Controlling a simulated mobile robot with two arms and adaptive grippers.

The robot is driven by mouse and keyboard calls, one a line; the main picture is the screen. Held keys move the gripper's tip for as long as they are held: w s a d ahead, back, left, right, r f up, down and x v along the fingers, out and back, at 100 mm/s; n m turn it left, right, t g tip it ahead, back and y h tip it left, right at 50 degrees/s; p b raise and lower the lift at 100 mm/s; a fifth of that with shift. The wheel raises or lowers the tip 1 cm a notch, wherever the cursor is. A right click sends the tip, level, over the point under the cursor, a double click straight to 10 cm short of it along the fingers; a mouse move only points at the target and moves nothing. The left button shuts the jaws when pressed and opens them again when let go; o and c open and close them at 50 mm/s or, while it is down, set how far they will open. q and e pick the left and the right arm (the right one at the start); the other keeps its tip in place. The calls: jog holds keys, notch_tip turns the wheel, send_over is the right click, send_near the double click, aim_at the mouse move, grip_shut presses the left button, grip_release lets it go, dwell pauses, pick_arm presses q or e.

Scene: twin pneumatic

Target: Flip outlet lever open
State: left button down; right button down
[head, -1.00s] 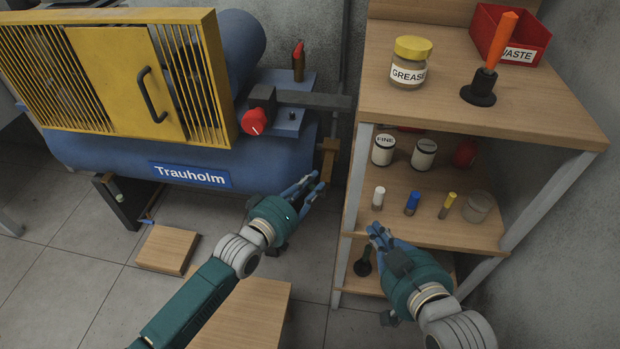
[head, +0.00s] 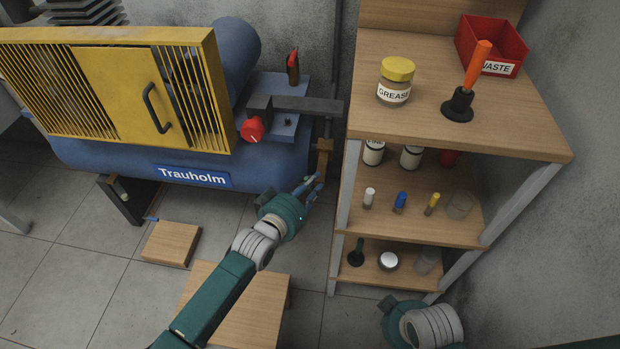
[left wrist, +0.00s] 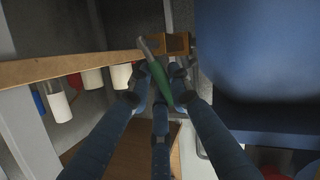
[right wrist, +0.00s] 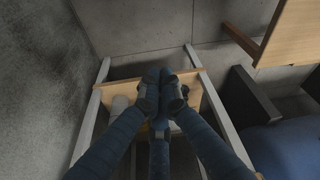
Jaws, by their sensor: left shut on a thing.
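The compressor's brass-coloured outlet valve (head: 324,148) is at the tank's right end, beside the shelf. My left gripper (head: 312,182) is just below it. In the left wrist view my left fingers (left wrist: 160,93) are shut on a slim green lever (left wrist: 156,74) with a grey end. The lever slants up to the left beside the brass-coloured body (left wrist: 178,43). The fingers hide its lower part. My right gripper (right wrist: 162,90) looks shut, its fingertips close together with nothing visible in them. Its fingers do not show in the head view.
The blue tank (head: 120,163) with a red knob (head: 252,130) stands left of the valve. The wooden shelf (head: 440,130) on the right carries jars, small bottles and a red waste bin (head: 505,47). A wooden stool (head: 245,310) is under my left arm.

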pick_arm(q)
jog(key=p, duration=0.1)
jog(key=m+y+p, duration=0.1)
jog(key=shift+d+r+p, duration=0.25)
jog(key=shift+d+p, duration=0.1)
jog(key=shift+d, duration=0.05)
jog(key=shift+s+d+f+m+y+p, duration=0.1)
jog(key=shift+d+m+y+p, duration=0.15)
jog(key=shift+m+p, duration=0.25)
jog(key=shift+s+d+m+y+p, duration=0.1)
jog(key=shift+d+m+y+p, duration=0.05)
jog(key=shift+m+y+p, duration=0.3)
jog(key=shift+d+f+m, duration=0.1)
jog(key=shift+d+m, duration=0.05)
jog(key=shift+m, duration=0.1)
pick_arm(e)
jog(key=s+d+f, duration=0.1)
jog(key=s+f, duration=0.3)
jog(key=f, duration=0.4)
jog(key=s+f+g, duration=0.1)
jog(key=s+f, duration=0.3)
jog(key=f, duration=0.5)
jog(key=shift+d, duration=0.4)
jog(key=shift+f, duration=0.1)
pick_arm(q)
jog(key=c, duration=1.6)
grip_release()
jog(key=v, duration=1.2)
